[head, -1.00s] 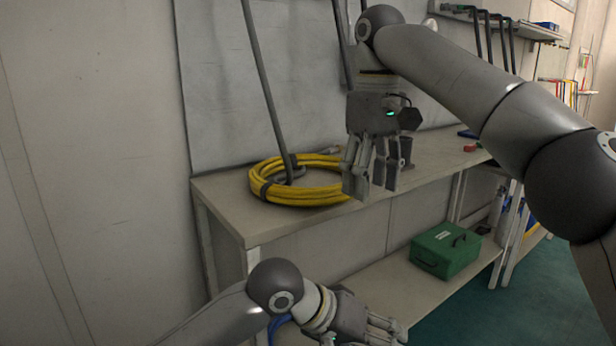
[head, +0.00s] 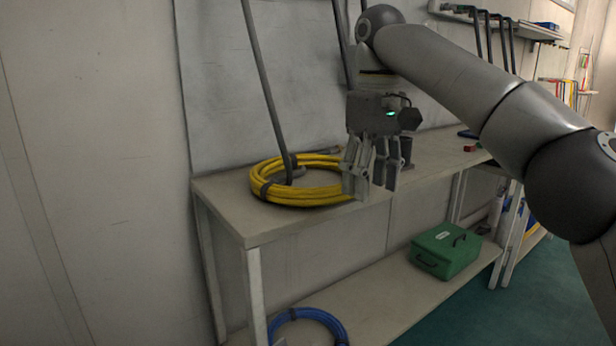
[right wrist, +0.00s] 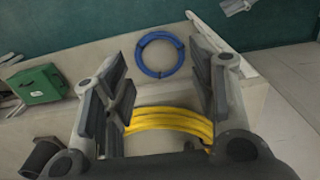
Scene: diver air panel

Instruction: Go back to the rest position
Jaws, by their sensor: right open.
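My right gripper (head: 370,186) hangs fingers down over the front of the bench top, just right of the yellow hose coil (head: 305,197). Its jaws are open and nothing is between them. In the right wrist view my right gripper (right wrist: 160,85) shows two spread finger pairs, with part of the yellow coil (right wrist: 165,120) below and behind them. My left gripper is out of the head view. A small grey part at the top right edge of the right wrist view cannot be identified surely.
The bench (head: 228,216) holds the yellow coil, a dark cup (head: 406,152) and a small red item (head: 469,148). On its lower shelf (head: 370,305) are a blue hose coil (head: 325,317) and a green box (head: 446,250). Green floor (head: 520,300) is clear at right.

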